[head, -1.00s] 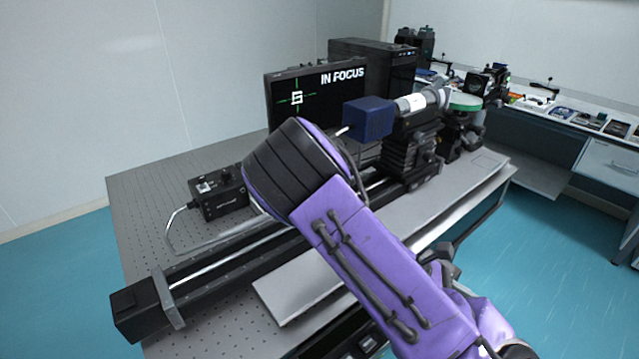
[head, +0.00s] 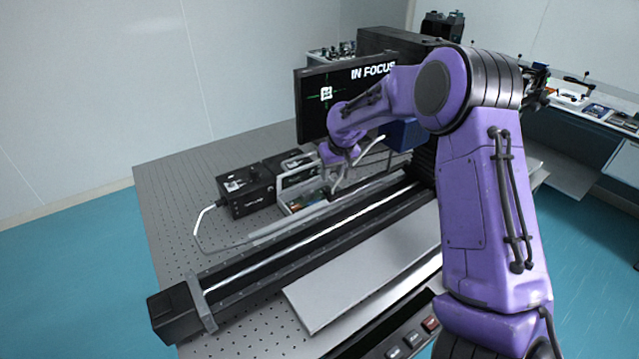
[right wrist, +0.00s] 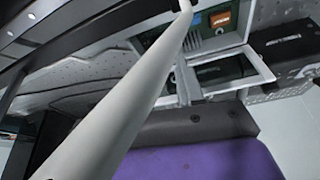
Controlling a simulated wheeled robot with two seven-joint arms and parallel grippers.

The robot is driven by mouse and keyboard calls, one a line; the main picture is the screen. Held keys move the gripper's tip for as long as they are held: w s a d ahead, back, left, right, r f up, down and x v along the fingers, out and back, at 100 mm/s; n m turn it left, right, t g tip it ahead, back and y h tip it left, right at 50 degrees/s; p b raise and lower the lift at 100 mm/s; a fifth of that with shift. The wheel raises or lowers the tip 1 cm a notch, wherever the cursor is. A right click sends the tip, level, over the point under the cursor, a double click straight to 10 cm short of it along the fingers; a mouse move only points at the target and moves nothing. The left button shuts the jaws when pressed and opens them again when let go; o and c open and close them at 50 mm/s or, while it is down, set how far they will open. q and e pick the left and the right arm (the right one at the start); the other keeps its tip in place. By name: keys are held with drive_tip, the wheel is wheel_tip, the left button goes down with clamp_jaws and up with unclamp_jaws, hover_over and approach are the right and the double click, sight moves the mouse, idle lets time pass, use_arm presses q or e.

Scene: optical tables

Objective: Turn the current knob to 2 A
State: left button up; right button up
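A black control box (head: 245,188) with a small knob (head: 254,170) on top stands on the left of the perforated table. Beside it, a second black box (head: 288,163) and a white-framed box (head: 300,198) with exposed electronics sit close to my right gripper (head: 338,178). I cannot read any scale or tell which control sets the current. My right gripper reaches down by the white-framed box; its fingers are too small and blended to judge. In the right wrist view, the white-framed box (right wrist: 205,92) shows beyond a pale bar crossing the picture. My left gripper is not in view.
A monitor (head: 318,108) reading IN FOCUS stands behind my right arm. A long black rail (head: 270,262) runs across the optical table (head: 165,205) in front of the boxes. A grey plate (head: 350,275) lies nearer. The table's left part is clear.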

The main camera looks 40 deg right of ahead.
sight(326, 190)
drive_tip(key=x, duration=0.3)
drive_tip(key=p+x, duration=0.1)
drive_tip(key=x, duration=0.3)
drive_tip(key=d+p+x, duration=0.1)
drive_tip(key=x, duration=0.3)
drive_tip(key=shift+w+r, duration=0.2)
drive_tip(key=shift+w, duration=0.05)
drive_tip(key=shift+a, duration=0.15)
